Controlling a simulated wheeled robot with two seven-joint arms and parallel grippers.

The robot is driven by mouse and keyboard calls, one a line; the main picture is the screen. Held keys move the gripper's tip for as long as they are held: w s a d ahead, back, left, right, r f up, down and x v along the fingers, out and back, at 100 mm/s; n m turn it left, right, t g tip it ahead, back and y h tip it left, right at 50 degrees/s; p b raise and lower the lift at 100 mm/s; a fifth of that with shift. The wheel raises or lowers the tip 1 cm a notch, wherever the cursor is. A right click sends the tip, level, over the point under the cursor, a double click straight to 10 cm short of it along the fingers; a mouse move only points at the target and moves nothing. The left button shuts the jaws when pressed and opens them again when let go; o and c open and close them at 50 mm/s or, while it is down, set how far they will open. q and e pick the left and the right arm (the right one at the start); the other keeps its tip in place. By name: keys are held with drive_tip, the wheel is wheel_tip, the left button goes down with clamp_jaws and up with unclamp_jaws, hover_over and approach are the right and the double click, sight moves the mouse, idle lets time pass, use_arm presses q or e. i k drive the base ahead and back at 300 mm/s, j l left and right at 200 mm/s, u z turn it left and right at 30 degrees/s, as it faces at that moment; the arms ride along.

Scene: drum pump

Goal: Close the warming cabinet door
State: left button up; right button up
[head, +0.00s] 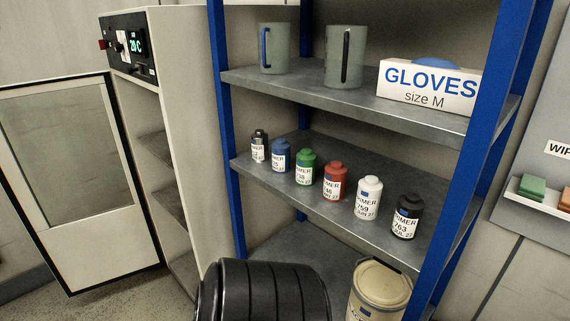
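The warming cabinet (180,110) stands at the left, a cream body with a dark control panel (130,46) showing a green reading. Its door (78,175) has a cream frame, a dark edge and a glass pane. The door stands open, swung out to the left, and the shelves (166,205) inside the cabinet are exposed. A black ribbed part (262,291) at the bottom centre looks like a piece of my own arm. Neither gripper shows in the head view, so their states are hidden.
A blue-posted shelf rack (345,101) stands right of the cabinet. It holds jugs (344,57), a GLOVES box (428,88) and several primer bottles (335,181). A cream container (379,291) sits low. Bare floor (120,301) shows below the door.

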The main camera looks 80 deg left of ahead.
sight(86, 254)
drive_tip(key=k+j+u, duration=0.25)
drive_tip(key=k, duration=0.2)
drive_tip(key=k+j+u, duration=0.2)
drive_tip(key=k+j, duration=0.15)
drive_tip(key=k+u, duration=0.1)
drive_tip(key=u, duration=2.1)
drive_tip(key=i+j, duration=0.1)
drive_tip(key=j, duration=0.25)
drive_tip(key=i+j, duration=0.1)
drive_tip(key=j, duration=0.3)
drive_tip(key=i+j, duration=0.1)
drive_tip(key=j, duration=0.25)
drive_tip(key=i+j+z, duration=0.1)
drive_tip(key=j, duration=0.3)
